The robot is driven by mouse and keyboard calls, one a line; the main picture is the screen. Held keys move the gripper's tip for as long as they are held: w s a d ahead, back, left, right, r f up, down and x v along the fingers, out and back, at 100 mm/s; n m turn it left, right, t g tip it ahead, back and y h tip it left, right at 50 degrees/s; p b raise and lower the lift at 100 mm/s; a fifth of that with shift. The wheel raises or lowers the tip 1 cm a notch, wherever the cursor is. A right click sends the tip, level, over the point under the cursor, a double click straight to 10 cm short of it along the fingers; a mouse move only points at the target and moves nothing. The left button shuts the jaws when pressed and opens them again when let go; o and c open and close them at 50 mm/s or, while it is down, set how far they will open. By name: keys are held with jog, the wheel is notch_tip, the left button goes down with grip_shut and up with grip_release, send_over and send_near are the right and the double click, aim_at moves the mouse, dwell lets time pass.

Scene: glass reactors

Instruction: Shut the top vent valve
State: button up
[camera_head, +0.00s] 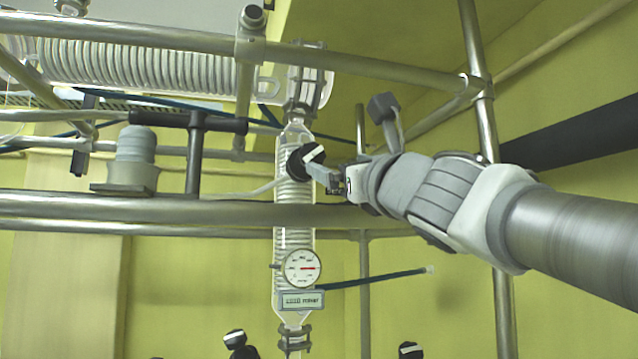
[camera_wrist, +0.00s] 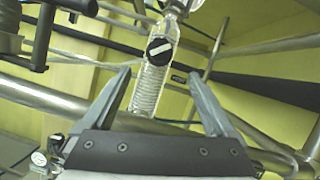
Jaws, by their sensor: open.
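A round black valve knob with a white bar (camera_head: 306,161) sits on the upper part of a vertical glass coil column (camera_head: 295,240); I take it for the top vent valve. The white bar is tilted, rising to the right in the wrist view, where the knob (camera_wrist: 160,50) lies ahead of the fingertips. My gripper (camera_head: 324,177) comes in from the right, close to the knob. In the wrist view my gripper (camera_wrist: 160,76) is open, its two fingers apart and nothing held between them. Whether a finger touches the knob I cannot tell.
Horizontal metal rails (camera_head: 100,213) run just below and above the knob. A dial gauge (camera_head: 303,268) and a label (camera_head: 299,300) are lower on the column. More black knobs (camera_head: 234,339) (camera_head: 411,350) show at the bottom. A glass coil condenser (camera_head: 150,67) lies at upper left.

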aim_at(314, 157)
jog(key=p+x, duration=0.5)
jog(key=x, duration=1)
jog(key=shift+f+p, duration=0.1)
jog(key=shift+p, duration=0.25)
jog(key=c, duration=1.4)
jog(key=shift+a+f+m+h+b, duration=0.15)
jog(key=shift+m+h+b, duration=0.35)
jog(key=shift+m+b, duration=0.85)
jog(key=shift+m+t, duration=0.3)
jog(key=shift+m, duration=0.25)
jog(key=shift+h+b, duration=0.4)
jog(key=shift+d+m+h+b, duration=0.2)
jog(key=shift+m+h+b, duration=0.2)
jog(key=shift+m, duration=0.5)
jog(key=shift+m+h+b, duration=0.35)
jog(key=shift+m+h, duration=0.05)
jog(key=shift+m, duration=0.1)
